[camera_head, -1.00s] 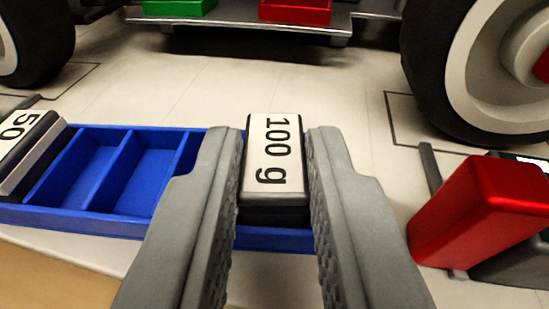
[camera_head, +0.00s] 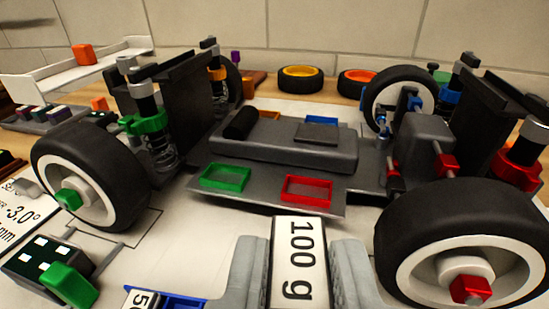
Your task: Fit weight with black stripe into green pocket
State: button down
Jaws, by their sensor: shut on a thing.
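My gripper (camera_head: 299,258) is shut on a white weight marked "100 g" (camera_head: 298,275), held between its two grey fingers at the bottom of the view. The weight's sides are mostly hidden by the fingers, and I cannot make out a black stripe on it now. The green pocket (camera_head: 224,177) is an open, shallow rectangular frame on the left of the car's grey front plate (camera_head: 262,198). It looks empty. It lies beyond the weight and to its left. The weight is apart from it.
A red pocket (camera_head: 307,189) sits right of the green one. Large wheels flank the plate at left (camera_head: 90,172) and right (camera_head: 465,245). A blue tray (camera_head: 178,301) with a weight marked "50" (camera_head: 139,299) shows at the bottom edge. A green-ended dark block (camera_head: 48,268) lies lower left.

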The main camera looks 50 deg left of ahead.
aim_at(226, 180)
jog(key=k+l, duration=0.45)
jog(key=l, duration=0.3)
jog(key=k+l, duration=0.25)
jog(key=l, duration=0.1)
